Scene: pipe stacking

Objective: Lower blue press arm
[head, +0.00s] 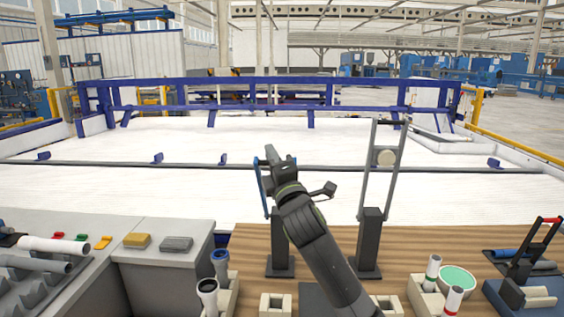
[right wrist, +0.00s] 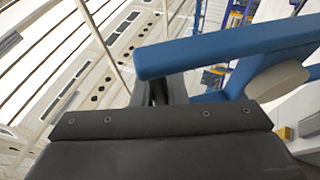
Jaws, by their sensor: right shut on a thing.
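The blue press arm (head: 262,188) stands raised on the left dark post (head: 281,245) in the head view, mostly hidden behind my right gripper. In the right wrist view its blue bar (right wrist: 225,52) crosses above the gripper's dark body, with a beige disc (right wrist: 277,79) beside it. My right gripper (head: 271,158) is at the top of the blue arm and shut on it. The exact finger contact is hidden. My left gripper is not in view.
A second raised grey press frame (head: 397,170) with a round disc stands on the right dark post (head: 369,244). Pipes in holders (head: 208,293) stand at the wooden table's (head: 445,240) front. A red-handled device (head: 525,262) is at right. Grey trays with pipes (head: 55,244) lie left.

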